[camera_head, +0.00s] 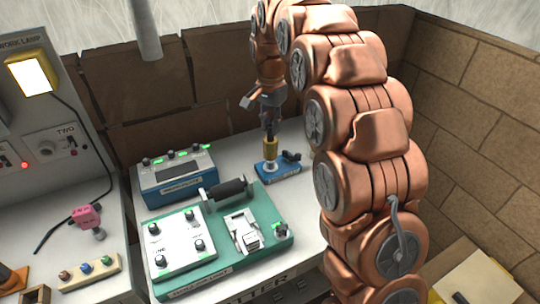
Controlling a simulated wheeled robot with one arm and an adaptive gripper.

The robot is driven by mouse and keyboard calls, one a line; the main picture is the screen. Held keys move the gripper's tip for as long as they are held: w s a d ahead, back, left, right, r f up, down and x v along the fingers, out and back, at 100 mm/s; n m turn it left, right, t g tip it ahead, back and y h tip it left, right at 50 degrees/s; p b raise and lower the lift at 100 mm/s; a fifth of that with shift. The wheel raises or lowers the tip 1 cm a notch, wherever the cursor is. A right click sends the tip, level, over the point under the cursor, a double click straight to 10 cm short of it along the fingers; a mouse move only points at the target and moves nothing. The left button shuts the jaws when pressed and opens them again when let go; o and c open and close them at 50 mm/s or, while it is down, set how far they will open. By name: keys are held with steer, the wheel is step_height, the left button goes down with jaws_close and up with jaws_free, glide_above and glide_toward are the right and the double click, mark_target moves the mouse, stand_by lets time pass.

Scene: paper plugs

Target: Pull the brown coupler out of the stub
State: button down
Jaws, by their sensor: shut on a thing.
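A brownish-gold coupler (271,146) stands upright over a small blue block (281,170) on the grey bench. A short grey stub (268,160) shows below the coupler, on the left part of the block. The coupler looks still joined to the stub, but the joint is too small to see clearly. My gripper (270,131) comes down from above and is shut on the coupler's top. The fingertips are small and dark here, so the exact contact is hard to see.
A blue box (175,178) with knobs and green lights stands at left. In front lies a green unit (268,252) with a black roller (224,190). A pink plug (87,216) is on the far-left bench. A brick wall (480,110) closes the right side; my arm hides the bench's right part.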

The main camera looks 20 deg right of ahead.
steer(key=shift+r, duration=0.35)
steer(key=shift+r+p, duration=0.35)
steer(key=shift+r, duration=0.95)
